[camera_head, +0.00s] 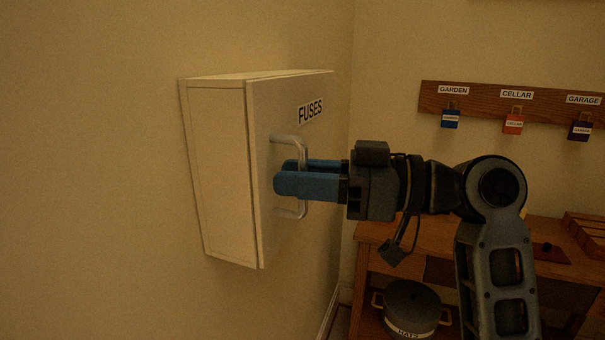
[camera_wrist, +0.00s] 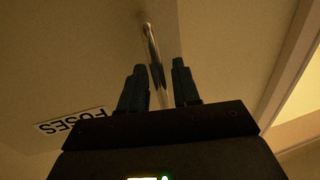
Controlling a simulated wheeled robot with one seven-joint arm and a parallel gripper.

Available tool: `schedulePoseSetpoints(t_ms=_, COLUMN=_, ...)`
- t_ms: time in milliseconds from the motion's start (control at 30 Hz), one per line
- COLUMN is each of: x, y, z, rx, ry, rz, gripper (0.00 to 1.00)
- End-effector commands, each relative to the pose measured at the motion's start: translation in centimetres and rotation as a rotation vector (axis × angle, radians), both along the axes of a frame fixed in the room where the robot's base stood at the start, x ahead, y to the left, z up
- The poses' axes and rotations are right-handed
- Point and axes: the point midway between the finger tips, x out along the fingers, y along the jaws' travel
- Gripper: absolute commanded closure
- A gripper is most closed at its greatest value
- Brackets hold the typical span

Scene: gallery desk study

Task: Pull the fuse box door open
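The cream fuse box (camera_head: 223,170) is mounted on the left wall. Its door (camera_head: 262,110), labelled FUSES, appears closed against the box. A silver bar handle (camera_head: 303,150) stands upright on the door; it also shows in the wrist view (camera_wrist: 152,50). My gripper (camera_head: 283,176) reaches in from the right with its blue fingers at the handle's middle, which they hide in the head view. In the wrist view, the fingers (camera_wrist: 159,68) stand apart on either side of the bar, with a gap visible beside it.
A wooden rack (camera_head: 470,100) with GARDEN, CELLAR and GARAGE padlocks hangs on the back wall. Below it is a wooden desk (camera_head: 440,236), with a pot labelled HATS (camera_head: 410,300) on its lower level. The space in front of the door is otherwise clear.

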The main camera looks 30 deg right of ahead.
Motion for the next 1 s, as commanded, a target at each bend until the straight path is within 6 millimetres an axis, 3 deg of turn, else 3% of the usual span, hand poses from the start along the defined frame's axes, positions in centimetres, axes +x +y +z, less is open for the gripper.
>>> schedulePoseSetpoints(t_ms=100, x=-0.01, y=-0.01, z=-0.02, rx=0.0, ry=0.0, rz=0.0, gripper=0.69)
schedulePoseSetpoints(t_ms=433, x=-0.02, y=-0.01, z=-0.02, rx=0.0, ry=0.0, rz=0.001, gripper=1.0)
schedulePoseSetpoints(t_ms=1000, x=-0.12, y=-0.1, z=-0.06, rx=0.0, ry=0.0, rz=0.011, gripper=1.0)
